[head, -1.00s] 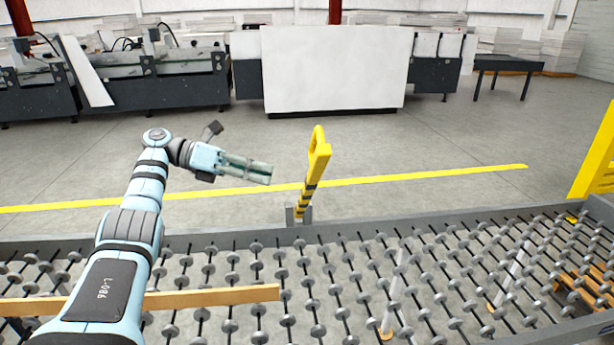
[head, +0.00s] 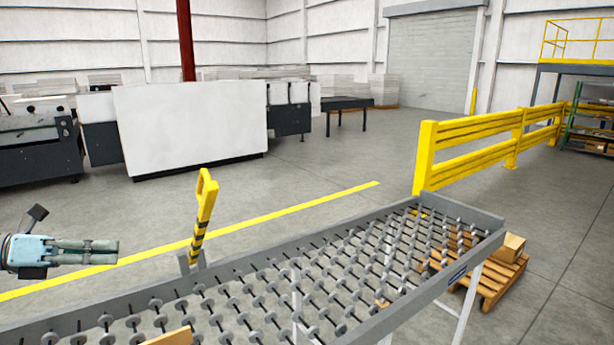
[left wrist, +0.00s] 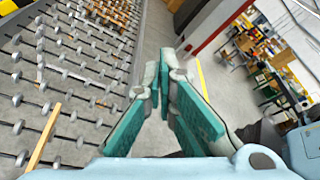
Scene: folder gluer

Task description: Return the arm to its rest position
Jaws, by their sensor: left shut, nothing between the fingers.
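My left gripper (head: 88,251) is at the left edge of the head view, beyond the near part of the roller conveyor. Its fingers are together with nothing between them. In the left wrist view the teal finger pads of my left gripper (left wrist: 165,95) show over bare floor, clear of the conveyor. Only the end of the left arm shows in the head view. My right gripper is not in view.
A roller conveyor (head: 370,318) runs across the front, with a yellow-black post (head: 203,215) at its far side. A wooden strip (head: 170,338) lies on the rollers. A yellow guardrail (head: 480,150) and a pallet (head: 495,285) stand right. Floor beyond is open.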

